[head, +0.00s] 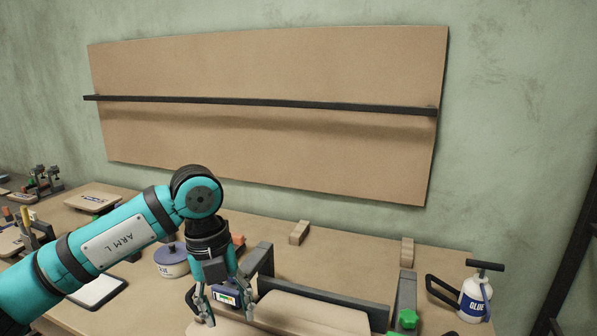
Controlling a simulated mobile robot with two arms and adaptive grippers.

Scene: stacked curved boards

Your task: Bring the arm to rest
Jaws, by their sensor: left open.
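My left arm (110,246), teal and labelled "ARM L", reaches in from the lower left and bends down at its wrist. My left gripper (226,316) points down with its two fingers apart, at the bottom centre. It is over or in front of the left end of the pale curved board (310,313); I cannot tell whether it touches it. A small dark box with a coloured label (229,297) shows between the fingers; I cannot tell whether it is part of the gripper. My right gripper is not in view.
A dark clamp frame (325,303) with a green knob (408,318) stands around the board. A glue bottle (474,299) is at the right, and a round tub (171,261) is left of the wrist. A brown wall panel (270,150) carries a black rail.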

